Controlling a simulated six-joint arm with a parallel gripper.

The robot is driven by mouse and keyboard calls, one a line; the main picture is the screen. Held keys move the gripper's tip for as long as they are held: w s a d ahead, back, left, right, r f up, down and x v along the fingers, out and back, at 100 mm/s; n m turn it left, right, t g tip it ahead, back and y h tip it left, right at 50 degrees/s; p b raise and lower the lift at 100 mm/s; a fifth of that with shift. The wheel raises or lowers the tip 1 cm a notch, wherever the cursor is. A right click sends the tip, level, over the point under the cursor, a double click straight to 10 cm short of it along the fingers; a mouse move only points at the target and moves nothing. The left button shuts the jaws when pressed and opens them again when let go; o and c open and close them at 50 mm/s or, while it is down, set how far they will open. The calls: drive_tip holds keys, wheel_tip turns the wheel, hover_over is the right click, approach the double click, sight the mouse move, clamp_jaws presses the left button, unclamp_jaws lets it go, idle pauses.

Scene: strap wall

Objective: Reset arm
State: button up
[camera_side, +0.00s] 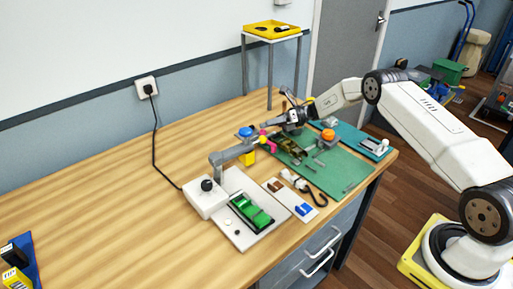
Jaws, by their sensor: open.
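My gripper (291,113) is dark and small at the end of my white arm, which reaches in from the right. It is open, above the far part of the table, by the back edge of the green mat (345,170). I see nothing held in it; its fingertips are hard to make out against the parts behind. A grey jointed arm (233,153) stands on a white box (203,198) with a black knob (207,185), left of the mat. Its far end lies near the blue and pink pieces, and I cannot tell whether my gripper touches it.
A pale board with a green part (250,212) lies in front of the white box. A stand with a yellow tray (271,29) rises behind. The table's left is mostly clear.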

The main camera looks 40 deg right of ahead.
drive_tip(key=w+a+r+m+t+h, duration=0.1)
drive_tip(key=w+r+m+t+h, duration=0.3)
drive_tip(key=m, duration=0.5)
drive_tip(key=w+a+r+m+t+h, duration=0.1)
drive_tip(key=r+m+t+h, duration=0.4)
drive_tip(key=m, duration=0.4)
drive_tip(key=s+a+f+m+g+h, duration=0.2)
drive_tip(key=s+m+g+h, duration=0.2)
drive_tip(key=s+m, duration=0.8)
drive_tip(key=s+a+f+m+g+h, duration=0.2)
drive_tip(key=s+m+g+h, duration=0.2)
drive_tip(key=s, duration=1.9)
drive_tip(key=m+g, duration=0.3)
drive_tip(key=m, duration=0.5)
drive_tip(key=shift+a+g, duration=0.3)
drive_tip(key=shift+a, duration=0.1)
